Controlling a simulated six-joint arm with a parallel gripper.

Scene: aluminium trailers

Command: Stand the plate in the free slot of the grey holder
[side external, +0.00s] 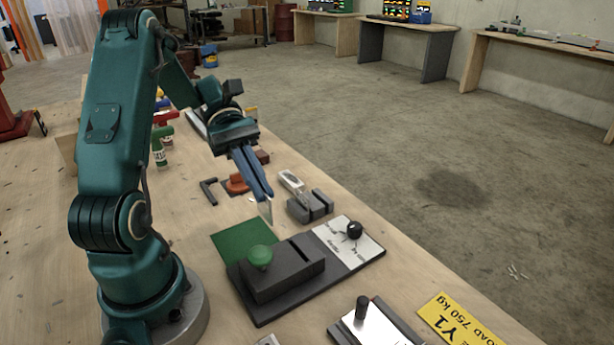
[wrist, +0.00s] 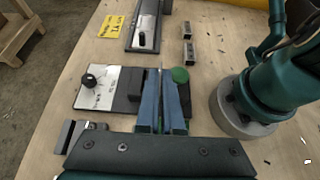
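My gripper (side external: 264,192), with its long blue fingers, points down above the bench. Its fingers are close together on a thin pale plate (side external: 266,212), whose lower part shows below the fingertips.
A dark fixture (side external: 285,270) with a green knob (side external: 260,255), black knob (side external: 354,230) and white panel stands in front. A green mat (side external: 232,240) lies beside it. A metal piece (side external: 291,181) lies behind the holder. A yellow sign (side external: 460,325) lies front right.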

